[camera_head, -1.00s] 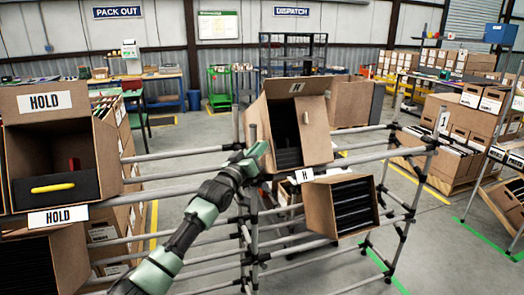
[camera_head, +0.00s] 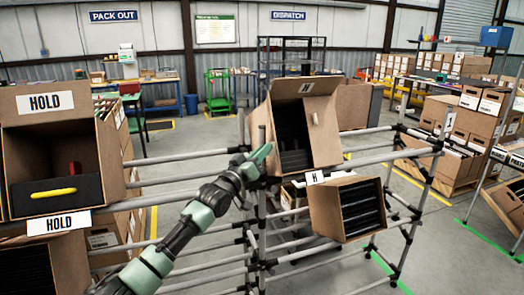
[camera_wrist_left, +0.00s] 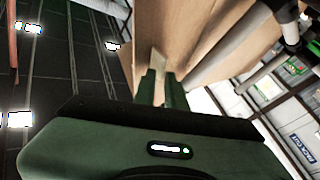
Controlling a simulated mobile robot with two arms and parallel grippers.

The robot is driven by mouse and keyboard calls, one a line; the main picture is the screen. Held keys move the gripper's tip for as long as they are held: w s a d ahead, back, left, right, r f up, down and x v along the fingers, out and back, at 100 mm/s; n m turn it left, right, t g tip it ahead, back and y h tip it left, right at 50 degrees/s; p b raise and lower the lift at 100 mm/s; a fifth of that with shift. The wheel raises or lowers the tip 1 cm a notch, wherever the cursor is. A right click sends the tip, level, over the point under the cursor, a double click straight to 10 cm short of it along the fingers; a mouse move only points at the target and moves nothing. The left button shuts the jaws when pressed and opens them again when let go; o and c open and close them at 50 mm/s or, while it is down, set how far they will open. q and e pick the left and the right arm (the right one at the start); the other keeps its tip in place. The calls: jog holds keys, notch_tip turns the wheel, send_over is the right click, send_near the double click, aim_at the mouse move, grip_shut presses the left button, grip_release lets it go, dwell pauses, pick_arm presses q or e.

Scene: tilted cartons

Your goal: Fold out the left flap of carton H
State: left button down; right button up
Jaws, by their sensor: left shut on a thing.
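Carton H (camera_head: 325,138) is a brown cardboard box, tilted on the rack, with its open front facing me and dark contents (camera_head: 292,130) inside. My left gripper (camera_head: 265,153) is at the carton's lower left front edge. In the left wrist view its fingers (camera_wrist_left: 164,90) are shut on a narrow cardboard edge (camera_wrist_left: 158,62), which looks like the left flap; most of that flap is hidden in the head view. My right gripper is in neither view.
A second tilted carton (camera_head: 347,208) with dark contents sits just below. Grey rack tubes (camera_head: 190,156) run across and an upright stands beside my wrist. HOLD cartons (camera_head: 105,150) are at left. More cartons (camera_head: 480,120) stand at right.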

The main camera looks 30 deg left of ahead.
pick_arm(q)
jog(key=c, duration=1.6)
grip_release()
jog(key=shift+w+a+r+y, duration=0.15)
jog(key=shift+a+y, duration=0.25)
jog(key=shift+a, duration=0.3)
jog(key=shift+w+f, duration=0.15)
jog(key=shift+f, duration=0.3)
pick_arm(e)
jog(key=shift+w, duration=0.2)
pick_arm(q)
jog(key=shift+a+f, duration=0.1)
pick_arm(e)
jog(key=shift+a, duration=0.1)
